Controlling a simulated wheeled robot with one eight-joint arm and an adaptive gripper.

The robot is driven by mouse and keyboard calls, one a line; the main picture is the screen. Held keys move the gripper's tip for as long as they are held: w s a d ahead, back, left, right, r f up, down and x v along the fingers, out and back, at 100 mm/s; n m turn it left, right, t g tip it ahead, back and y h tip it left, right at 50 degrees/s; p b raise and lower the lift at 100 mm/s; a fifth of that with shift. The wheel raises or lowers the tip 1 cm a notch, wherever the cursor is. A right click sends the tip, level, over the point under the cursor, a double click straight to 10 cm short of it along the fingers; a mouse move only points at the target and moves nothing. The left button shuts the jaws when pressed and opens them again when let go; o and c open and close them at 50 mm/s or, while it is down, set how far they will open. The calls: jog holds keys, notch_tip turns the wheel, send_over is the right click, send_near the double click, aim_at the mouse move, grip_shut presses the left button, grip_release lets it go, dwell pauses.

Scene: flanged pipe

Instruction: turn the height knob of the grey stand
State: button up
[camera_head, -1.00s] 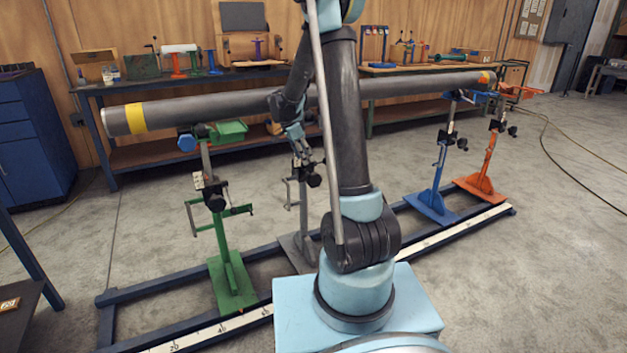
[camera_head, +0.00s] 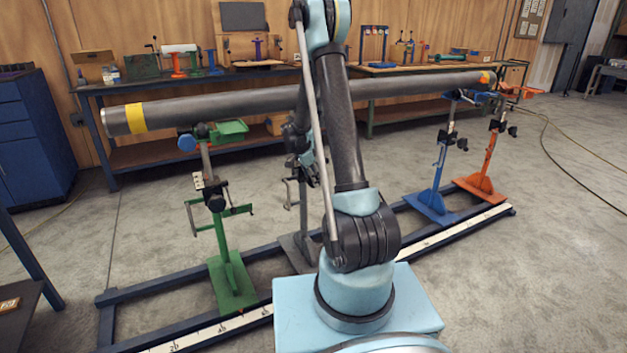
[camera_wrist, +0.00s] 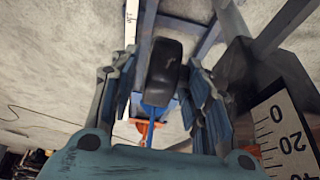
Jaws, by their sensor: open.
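The grey stand (camera_head: 304,213) stands under the middle of the long pipe (camera_head: 230,101), partly behind my arm in the head view. In the wrist view a dark knob (camera_wrist: 164,72), apparently the grey stand's height knob, sits between the two fingers of my gripper (camera_wrist: 162,62). The fingers are open, one on each side, with a visible gap at the left; contact at the right is unclear. In the head view my gripper (camera_head: 312,172) is by the grey stand's upper part, and my arm hides most of it and the knob.
The green stand (camera_head: 228,262) is to the left; blue (camera_head: 437,180) and orange (camera_head: 487,165) stands are to the right. All stand along a dark floor rail (camera_head: 270,250) with a white scale (camera_head: 225,329). Workbenches (camera_head: 210,78) line the back wall.

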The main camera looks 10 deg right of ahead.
grip_shut()
jog(key=shift+d+g+y, duration=0.3)
jog(key=shift+y, duration=0.5)
jog(key=shift+w+f+g+y, duration=0.15)
jog(key=shift+g+y, duration=0.25)
jog(key=shift+y, duration=1)
grip_release()
